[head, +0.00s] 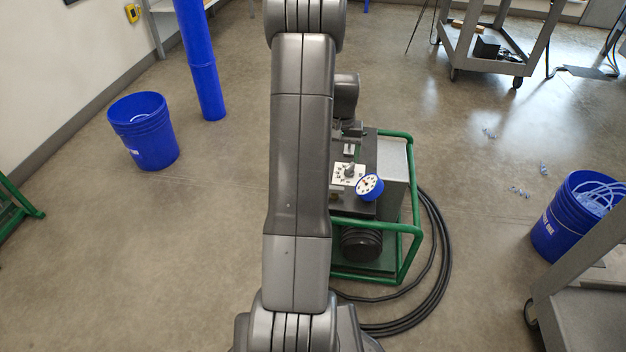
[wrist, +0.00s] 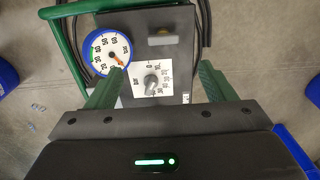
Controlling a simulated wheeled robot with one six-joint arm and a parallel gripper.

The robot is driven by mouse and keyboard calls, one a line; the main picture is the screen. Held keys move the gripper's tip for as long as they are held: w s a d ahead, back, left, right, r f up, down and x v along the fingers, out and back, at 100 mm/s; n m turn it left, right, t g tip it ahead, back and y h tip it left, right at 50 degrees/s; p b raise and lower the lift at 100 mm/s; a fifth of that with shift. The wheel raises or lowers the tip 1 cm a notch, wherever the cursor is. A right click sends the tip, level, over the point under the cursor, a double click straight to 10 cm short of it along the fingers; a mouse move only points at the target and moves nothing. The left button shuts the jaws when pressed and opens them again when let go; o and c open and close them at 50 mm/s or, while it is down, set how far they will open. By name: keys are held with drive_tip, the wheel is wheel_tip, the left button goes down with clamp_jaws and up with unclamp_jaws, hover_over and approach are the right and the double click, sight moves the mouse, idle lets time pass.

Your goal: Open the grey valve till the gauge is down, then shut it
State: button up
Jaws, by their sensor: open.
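The grey valve knob (wrist: 151,82) sits on a white dial plate (wrist: 140,67) with black marks, on the cart's dark top panel. In the head view the knob (head: 350,171) also shows, right of my arm. The round gauge (wrist: 109,50) has a blue rim, a white face and an orange-red needle pointing to the lower right in the wrist view; I cannot read its value surely. It also shows in the head view (head: 369,187). My gripper (wrist: 162,68) is open, its green fingers apart on either side of the knob in the picture, with nothing between them gripped.
The cart has a green tube frame (head: 416,190), and black hose (head: 440,250) lies coiled on the floor around it. Blue buckets stand at left (head: 144,135) and right (head: 573,220). A grey trolley (head: 493,48) is at the back right.

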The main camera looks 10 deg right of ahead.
drive_tip(key=f+b, duration=0.1)
drive_tip(key=f, duration=0.4)
drive_tip(key=f+b, duration=0.1)
drive_tip(key=f, duration=0.3)
drive_tip(key=w+f+b, duration=0.1)
drive_tip(key=f, duration=0.4)
drive_tip(key=shift+a+f+b, duration=0.15)
drive_tip(key=shift+f+b, duration=0.15)
drive_tip(key=shift+b, duration=0.1)
drive_tip(key=shift+c, duration=0.5)
drive_tip(key=c, duration=0.9)
